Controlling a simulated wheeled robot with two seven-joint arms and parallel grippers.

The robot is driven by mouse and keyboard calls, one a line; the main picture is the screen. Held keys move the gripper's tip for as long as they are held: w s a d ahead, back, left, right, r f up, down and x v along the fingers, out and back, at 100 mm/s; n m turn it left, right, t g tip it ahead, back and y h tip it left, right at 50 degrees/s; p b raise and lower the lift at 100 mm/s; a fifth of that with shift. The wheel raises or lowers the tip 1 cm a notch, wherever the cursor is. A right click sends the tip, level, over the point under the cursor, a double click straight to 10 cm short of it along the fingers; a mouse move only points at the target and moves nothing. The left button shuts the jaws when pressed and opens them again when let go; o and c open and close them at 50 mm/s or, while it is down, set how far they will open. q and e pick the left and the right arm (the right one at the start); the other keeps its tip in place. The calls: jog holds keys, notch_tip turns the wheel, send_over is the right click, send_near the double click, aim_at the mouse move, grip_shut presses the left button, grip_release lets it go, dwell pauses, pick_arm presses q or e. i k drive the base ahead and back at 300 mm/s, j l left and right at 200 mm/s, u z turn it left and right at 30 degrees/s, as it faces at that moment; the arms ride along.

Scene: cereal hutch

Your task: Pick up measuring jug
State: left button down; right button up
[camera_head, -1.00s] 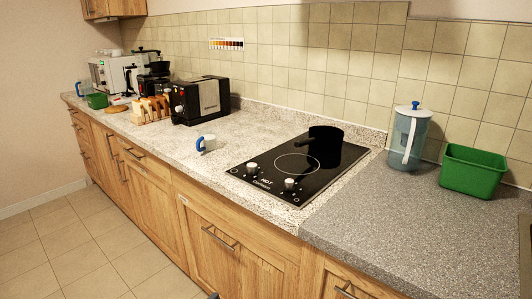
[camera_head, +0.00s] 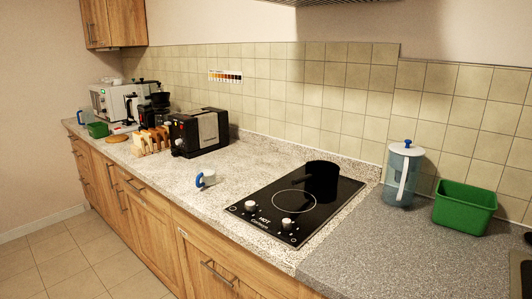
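A blue-tinted, see-through jug (camera_head: 402,176) with a white handle and a blue-knobbed lid stands upright on the grey counter at the right, by the tiled wall. A small white cup (camera_head: 208,178) with a blue handle sits on the pale counter left of the hob. A small bluish vessel (camera_head: 83,116) stands at the far left end. I cannot tell for sure which one is the measuring jug. Neither of my grippers is in view.
A black hob (camera_head: 293,203) with a dark pan (camera_head: 321,175) lies mid-counter. A green bin (camera_head: 464,207) stands right of the lidded jug. A toaster (camera_head: 199,132), toast rack (camera_head: 151,140) and other appliances line the left. The grey counter's front is clear.

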aim_at(205, 171)
jog(key=i+j+z, duration=0.1)
jog(key=i+j, duration=0.65)
jog(key=i, duration=0.05)
